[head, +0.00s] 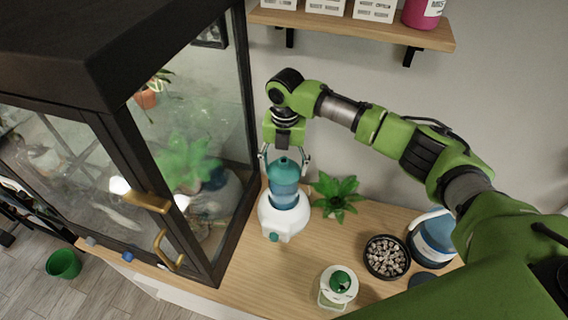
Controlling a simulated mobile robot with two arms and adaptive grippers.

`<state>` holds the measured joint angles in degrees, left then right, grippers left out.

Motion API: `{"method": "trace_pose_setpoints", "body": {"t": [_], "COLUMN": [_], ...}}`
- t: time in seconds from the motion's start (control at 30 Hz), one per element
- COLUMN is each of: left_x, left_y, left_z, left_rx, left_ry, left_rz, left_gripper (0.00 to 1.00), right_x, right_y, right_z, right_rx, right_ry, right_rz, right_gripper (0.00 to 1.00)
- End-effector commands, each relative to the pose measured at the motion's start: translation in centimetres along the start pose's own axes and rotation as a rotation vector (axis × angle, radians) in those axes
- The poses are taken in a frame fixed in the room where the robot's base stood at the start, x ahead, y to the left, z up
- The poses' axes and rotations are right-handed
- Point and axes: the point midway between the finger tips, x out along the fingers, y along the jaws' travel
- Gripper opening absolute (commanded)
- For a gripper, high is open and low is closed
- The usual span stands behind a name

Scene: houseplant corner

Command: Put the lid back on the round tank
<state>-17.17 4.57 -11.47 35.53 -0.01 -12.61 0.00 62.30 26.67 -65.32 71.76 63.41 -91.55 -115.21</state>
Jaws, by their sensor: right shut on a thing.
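The round tank (284,201) is blue and sits upright in a white rounded base with a small teal knob at its front, on the wooden bench top. My right gripper (285,160) points down from above, its two fingers shut on the teal domed lid (285,173). The lid is upright and lined up over the tank. I cannot tell from this angle whether its lower edge touches the tank's rim. My left gripper is out of view.
A green leafy plant (338,196) stands close to the right of the tank. A bowl of pebbles (387,257), a white jar with a green knob (338,287) and a blue-and-white container (434,238) are farther right. A black-framed glass cabinet (190,170) stands left.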

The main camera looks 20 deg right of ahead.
Motion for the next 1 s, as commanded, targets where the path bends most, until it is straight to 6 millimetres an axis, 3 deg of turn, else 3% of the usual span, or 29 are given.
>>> {"method": "trace_pose_setpoints", "body": {"t": [0.27,0.3,0.37,0.6,0.7,1.0], "left_x": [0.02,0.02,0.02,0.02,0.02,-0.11], "left_y": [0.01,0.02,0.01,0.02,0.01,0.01], "left_z": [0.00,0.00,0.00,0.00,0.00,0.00], "left_rx": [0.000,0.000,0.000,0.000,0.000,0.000], "left_ry": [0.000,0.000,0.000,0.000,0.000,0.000], "left_rz": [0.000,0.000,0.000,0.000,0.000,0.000], "left_gripper": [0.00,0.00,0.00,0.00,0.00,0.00], "right_x": [0.01,0.01,0.01,0.00,0.02,-0.12], "right_y": [0.00,0.00,0.00,-0.01,-0.01,-0.01], "right_z": [0.00,0.00,0.00,0.01,0.00,0.01], "right_rx": [0.000,0.000,0.000,0.000,0.000,0.000], "right_ry": [0.000,0.000,0.000,0.000,0.000,0.000], "right_rz": [0.000,0.000,0.000,0.000,0.000,0.000], "right_gripper": [0.44,0.73,0.84,0.84,1.00,1.00]}}
